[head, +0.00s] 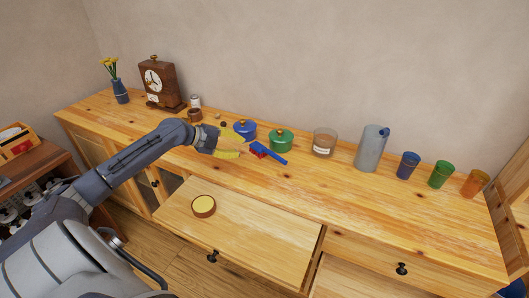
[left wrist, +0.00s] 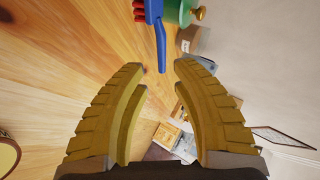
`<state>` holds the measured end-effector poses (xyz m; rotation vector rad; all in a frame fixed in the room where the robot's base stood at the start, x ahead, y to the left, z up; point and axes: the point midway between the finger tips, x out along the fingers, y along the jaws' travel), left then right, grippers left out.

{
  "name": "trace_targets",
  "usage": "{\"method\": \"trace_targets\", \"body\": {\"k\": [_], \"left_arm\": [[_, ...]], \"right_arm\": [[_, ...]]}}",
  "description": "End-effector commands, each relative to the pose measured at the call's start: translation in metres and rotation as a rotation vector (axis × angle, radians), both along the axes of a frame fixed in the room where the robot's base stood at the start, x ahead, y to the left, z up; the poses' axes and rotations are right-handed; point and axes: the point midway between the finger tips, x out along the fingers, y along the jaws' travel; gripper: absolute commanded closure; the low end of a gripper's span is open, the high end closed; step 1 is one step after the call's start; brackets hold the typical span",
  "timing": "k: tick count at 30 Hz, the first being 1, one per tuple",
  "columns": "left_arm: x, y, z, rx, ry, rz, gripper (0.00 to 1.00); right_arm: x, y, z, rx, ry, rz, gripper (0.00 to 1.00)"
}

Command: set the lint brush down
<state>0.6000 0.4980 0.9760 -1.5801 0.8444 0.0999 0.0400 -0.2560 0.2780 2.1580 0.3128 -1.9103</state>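The lint brush (head: 272,155) has a blue handle and red bristles. It lies on the wooden cabinet top in front of the green lidded pot (head: 280,139). In the left wrist view the brush (left wrist: 157,22) is at the top, and its handle end appears near the gap between the fingertips. My left gripper (head: 231,146) is just left of the brush, low over the cabinet top. In the left wrist view its yellow fingers (left wrist: 161,68) are apart with nothing between them. My right gripper is not in view.
A blue pot (head: 245,127) stands behind the left gripper. A candle jar (head: 324,142), grey pitcher (head: 371,150) and blue, green and orange cups stand to the right. An open drawer (head: 260,235) holds a round yellow-topped item (head: 203,206). The cabinet top's front right is clear.

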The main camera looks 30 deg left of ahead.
Motion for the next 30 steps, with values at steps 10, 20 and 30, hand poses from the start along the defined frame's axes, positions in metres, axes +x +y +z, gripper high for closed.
{"method": "trace_targets", "body": {"k": [10,20,30], "left_arm": [[0.041,-0.027,-0.028,-0.003,-0.001,-0.001,0.73],[0.073,-0.047,-0.052,-0.001,0.0,-0.001,0.73],[0.083,-0.054,-0.061,0.002,0.001,-0.002,0.73]], "right_arm": [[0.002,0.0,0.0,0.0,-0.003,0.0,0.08],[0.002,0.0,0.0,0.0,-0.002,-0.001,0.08],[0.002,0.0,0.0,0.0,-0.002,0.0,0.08]]}}
